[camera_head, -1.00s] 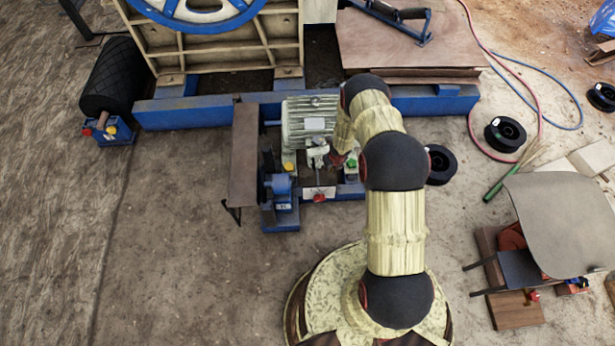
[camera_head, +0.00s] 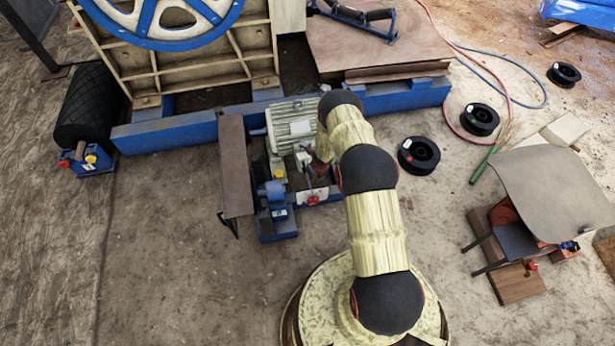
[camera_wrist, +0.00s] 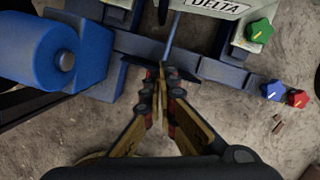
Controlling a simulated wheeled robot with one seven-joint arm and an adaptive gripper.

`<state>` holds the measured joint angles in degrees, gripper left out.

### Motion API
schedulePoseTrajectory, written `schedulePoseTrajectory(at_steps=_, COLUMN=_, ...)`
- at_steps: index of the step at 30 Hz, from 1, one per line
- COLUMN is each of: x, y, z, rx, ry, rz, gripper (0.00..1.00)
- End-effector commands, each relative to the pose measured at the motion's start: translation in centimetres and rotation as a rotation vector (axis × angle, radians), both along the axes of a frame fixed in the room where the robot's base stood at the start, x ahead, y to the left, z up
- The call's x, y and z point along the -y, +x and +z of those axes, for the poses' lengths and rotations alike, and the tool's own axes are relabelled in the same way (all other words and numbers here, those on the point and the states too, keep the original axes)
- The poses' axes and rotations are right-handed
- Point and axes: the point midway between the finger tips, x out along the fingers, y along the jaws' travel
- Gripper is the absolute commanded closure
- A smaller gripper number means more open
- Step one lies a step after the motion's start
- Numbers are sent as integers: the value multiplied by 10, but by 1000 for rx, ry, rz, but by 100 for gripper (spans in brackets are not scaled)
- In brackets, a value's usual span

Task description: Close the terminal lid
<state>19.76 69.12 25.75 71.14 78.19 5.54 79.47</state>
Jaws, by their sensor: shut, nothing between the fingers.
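The pale green motor (camera_head: 292,125) sits on the blue frame. In the wrist view, part of a pale plate lettered DELTA (camera_wrist: 215,6) shows at the top edge. I cannot clearly make out the terminal lid or tell whether it stands open. My gripper (camera_wrist: 162,82) is shut and empty, with its tips over the blue frame's crossbar, below the lettered plate in the picture. In the head view, my arm partly hides the motor's right side and the gripper.
A blue cylinder housing (camera_wrist: 65,55) stands left of my gripper. A brown plate (camera_head: 236,165) stands left of the motor. Bare ground lies in front of the frame.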

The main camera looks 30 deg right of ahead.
Motion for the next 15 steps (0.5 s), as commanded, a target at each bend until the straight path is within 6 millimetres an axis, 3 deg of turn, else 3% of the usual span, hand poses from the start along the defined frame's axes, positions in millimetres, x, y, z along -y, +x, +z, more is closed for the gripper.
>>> schedulePoseTrajectory(at_steps=6, x=-1, y=8, z=-39, rx=-1, ry=0, rz=1, gripper=100)
schedulePoseTrajectory(at_steps=15, x=-2, y=28, z=-34, rx=1, ry=-1, rz=3, gripper=100)
